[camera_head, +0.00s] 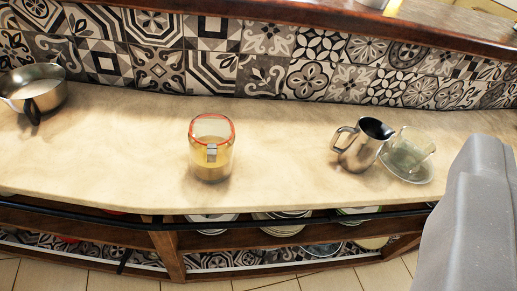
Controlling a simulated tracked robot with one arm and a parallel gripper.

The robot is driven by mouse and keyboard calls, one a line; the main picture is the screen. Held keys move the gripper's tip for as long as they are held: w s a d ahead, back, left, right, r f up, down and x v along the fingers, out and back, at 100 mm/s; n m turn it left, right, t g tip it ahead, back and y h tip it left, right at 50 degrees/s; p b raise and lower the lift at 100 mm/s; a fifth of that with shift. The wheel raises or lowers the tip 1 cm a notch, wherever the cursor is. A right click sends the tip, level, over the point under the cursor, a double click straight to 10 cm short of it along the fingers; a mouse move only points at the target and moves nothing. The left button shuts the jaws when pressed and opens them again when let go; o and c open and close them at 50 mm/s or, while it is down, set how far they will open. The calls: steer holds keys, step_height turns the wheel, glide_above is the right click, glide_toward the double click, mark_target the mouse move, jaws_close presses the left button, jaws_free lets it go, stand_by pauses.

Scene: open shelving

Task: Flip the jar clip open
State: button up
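A glass jar (212,165) stands upright on the beige stone counter, a little left of the middle of the view. It has a clear lid with a red seal ring around its rim and holds something tan in its lower part. Its metal clip (212,152) is on the side facing me, just below the rim; whether it is fastened is too small to tell. A large grey part (470,225) at the right edge looks like mine. No gripper fingers can be made out, so the gripper's state is not shown.
A metal pitcher (361,146) and a glass cup on a glass saucer (417,176) stand right of the jar. A metal pan (33,90) with pale contents is at far left. The counter (110,150) around the jar is clear. Open shelves with dishes lie below its front edge.

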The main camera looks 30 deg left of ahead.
steer(key=w+a+f+n+y, duration=0.25)
steer(key=w+f, duration=0.25)
steer(key=f, duration=0.3)
steer(key=n+g+y+p, duration=0.2)
steer(key=n+g+y, duration=0.25)
steer(key=y, duration=0.55)
glide_toward(212, 150)
steer(key=shift+m, duration=0.4)
steer(key=b+x, duration=0.1)
steer(key=x, duration=0.6)
steer(key=shift+w+a+f, duration=0.1)
steer(key=shift+w+f, duration=0.05)
steer(key=shift+f, duration=0.05)
jaws_close()
